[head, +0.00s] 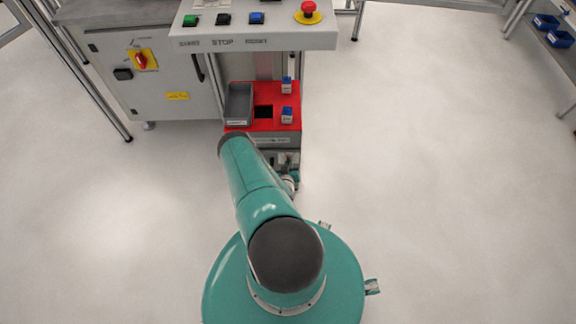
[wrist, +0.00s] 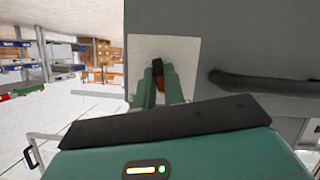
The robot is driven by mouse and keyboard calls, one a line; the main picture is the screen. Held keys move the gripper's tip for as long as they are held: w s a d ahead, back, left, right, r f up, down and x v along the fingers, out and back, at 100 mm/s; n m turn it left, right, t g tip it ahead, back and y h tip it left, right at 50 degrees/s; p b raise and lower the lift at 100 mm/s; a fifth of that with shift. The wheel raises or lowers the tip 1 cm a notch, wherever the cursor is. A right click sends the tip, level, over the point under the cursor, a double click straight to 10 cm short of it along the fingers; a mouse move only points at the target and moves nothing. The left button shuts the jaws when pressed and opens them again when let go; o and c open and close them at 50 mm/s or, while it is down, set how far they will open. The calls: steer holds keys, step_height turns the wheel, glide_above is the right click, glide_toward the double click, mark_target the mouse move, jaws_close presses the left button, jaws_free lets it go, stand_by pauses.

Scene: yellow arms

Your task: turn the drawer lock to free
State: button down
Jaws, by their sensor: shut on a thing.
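In the wrist view, the drawer lock's small black and orange knob (wrist: 158,70) stands in front of a white plate (wrist: 142,52) on a grey front. The teal fingers of my gripper (wrist: 160,86) are shut on the knob, one on each side. The fingers hide part of the knob, and I cannot read any lock marking. A dark bar handle (wrist: 265,84) is to the right of the plate. In the head view, my arm hides most of the lock area below the red-topped unit.
The red top (head: 262,98) carries a grey bin (head: 238,103) and small blue-and-white boxes (head: 287,116). Above it is a button panel (head: 262,36) with a red emergency stop (head: 308,12). A grey cabinet (head: 165,95) stands left. The floor to the right is clear.

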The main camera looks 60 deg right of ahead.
steer(key=m+t, duration=0.1)
steer(key=m, duration=0.1)
steer(key=m+t+y, duration=0.1)
steer(key=m+t, duration=0.1)
steer(key=m, duration=0.1)
steer(key=m+t, duration=0.2)
steer(key=m, duration=0.1)
steer(key=shift+s+d+y, duration=0.2)
steer(key=shift+s+y, duration=0.1)
steer(key=shift+y, duration=0.1)
steer(key=shift+m+t, duration=0.3)
stand_by(0.3)
steer(key=c, duration=1.5)
jaws_free()
steer(key=v, duration=1.3)
steer(key=shift+s+a, duration=0.25)
steer(key=shift+a, duration=0.1)
